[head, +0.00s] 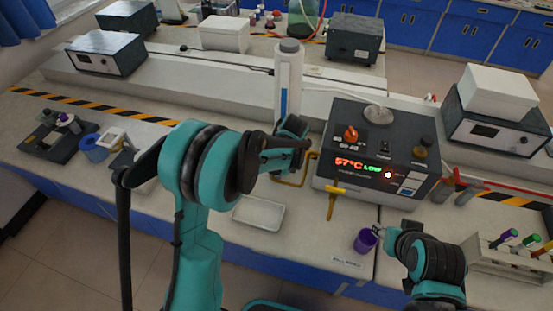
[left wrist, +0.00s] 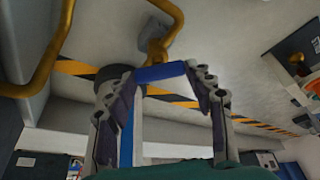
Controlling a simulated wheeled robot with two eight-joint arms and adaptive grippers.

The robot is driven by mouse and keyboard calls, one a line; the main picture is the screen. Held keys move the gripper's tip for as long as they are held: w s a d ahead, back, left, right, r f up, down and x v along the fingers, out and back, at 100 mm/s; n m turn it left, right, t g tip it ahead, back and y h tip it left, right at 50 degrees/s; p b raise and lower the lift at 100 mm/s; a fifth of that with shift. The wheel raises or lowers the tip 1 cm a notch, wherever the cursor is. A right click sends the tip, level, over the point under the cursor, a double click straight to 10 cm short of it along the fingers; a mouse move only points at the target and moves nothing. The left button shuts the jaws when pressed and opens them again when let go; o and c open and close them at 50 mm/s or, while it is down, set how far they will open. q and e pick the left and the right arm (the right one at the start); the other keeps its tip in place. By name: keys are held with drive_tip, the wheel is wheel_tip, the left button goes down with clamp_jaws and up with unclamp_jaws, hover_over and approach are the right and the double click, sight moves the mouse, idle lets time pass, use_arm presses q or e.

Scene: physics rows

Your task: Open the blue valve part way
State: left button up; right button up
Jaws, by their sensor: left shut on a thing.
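The blue valve handle (left wrist: 160,73) shows in the left wrist view as a short blue bar across a yellow pipe fitting (left wrist: 157,45). My left gripper (left wrist: 163,88) is shut on this handle, one finger on each side. In the head view my left gripper (head: 292,140) is beside the yellow pipe (head: 291,184), left of the heater box, and hides the blue handle. My right gripper (head: 379,231) is low at the right, beside a small purple cup (head: 366,241). I cannot tell whether it touches the cup or is open.
A dark heater box (head: 372,148) with a red display stands right of the pipe, with a yellow valve handle (head: 335,201) in front. A white tray (head: 258,213) lies on the bench below my left gripper. A tall white cylinder (head: 288,80) stands behind it. A tube rack (head: 510,258) is at right.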

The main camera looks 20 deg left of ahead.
idle(0.4)
use_arm(q)
drive_tip(key=o, duration=1.2)
drive_tip(key=shift+c, duration=0.2)
drive_tip(key=v, duration=1.2)
